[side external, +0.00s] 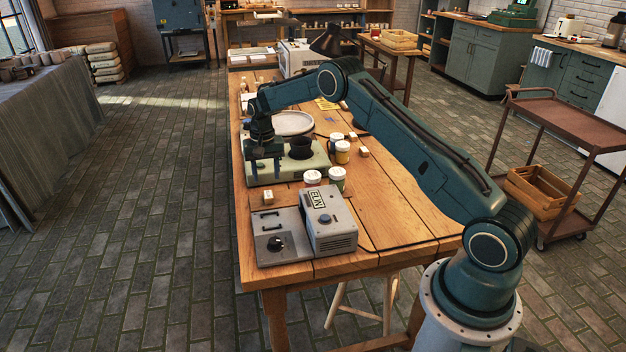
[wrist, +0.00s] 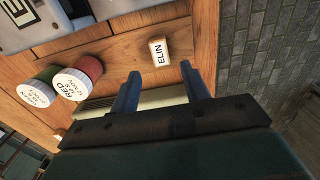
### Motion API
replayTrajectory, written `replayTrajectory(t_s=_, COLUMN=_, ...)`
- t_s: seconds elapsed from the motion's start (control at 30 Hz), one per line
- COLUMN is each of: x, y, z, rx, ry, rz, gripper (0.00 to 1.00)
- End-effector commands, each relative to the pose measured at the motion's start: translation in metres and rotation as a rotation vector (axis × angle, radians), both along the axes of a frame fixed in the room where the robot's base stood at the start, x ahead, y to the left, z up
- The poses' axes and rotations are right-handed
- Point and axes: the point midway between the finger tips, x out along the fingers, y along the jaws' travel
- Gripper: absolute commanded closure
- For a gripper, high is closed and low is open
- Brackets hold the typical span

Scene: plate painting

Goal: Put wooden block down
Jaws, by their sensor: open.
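A small pale wooden block (wrist: 158,51) marked ELIN lies on the wooden table in the wrist view. In the side view a wooden block (side external: 268,198) sits on the table between the grey device and the green-grey base. My gripper (wrist: 160,71) is open, with a gap between its two fingers. The block is just beyond the fingertips, apart from them, and nothing shows between the fingers. In the side view my gripper (side external: 263,168) points down near the left edge of the green-grey base.
A grey device (side external: 329,222) labelled ELIN stands at the table's near end. The green-grey base (side external: 312,168) bears a dark cup (side external: 301,148). White-lidded jars (side external: 312,181) stand to its right; one (wrist: 78,78) reads RED.

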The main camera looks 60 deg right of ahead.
Motion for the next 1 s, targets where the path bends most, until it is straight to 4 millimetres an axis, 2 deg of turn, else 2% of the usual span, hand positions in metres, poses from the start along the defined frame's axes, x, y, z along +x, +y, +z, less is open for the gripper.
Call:
replayTrajectory(t_s=0.1, x=0.0, y=0.0, z=0.02, rx=-0.001, ry=-0.004, rz=0.0, gripper=0.54)
replayTrajectory(t_s=0.33, x=0.0, y=0.0, z=0.044, rx=0.0, ry=-0.001, rz=0.0, gripper=0.54)
replayTrajectory(t_s=0.53, x=0.0, y=0.0, z=0.05, rx=0.0, ry=0.0, rz=0.0, gripper=0.54)
replayTrajectory(t_s=1.0, x=0.0, y=0.0, z=0.05, rx=0.0, ry=0.0, rz=0.0, gripper=0.54)
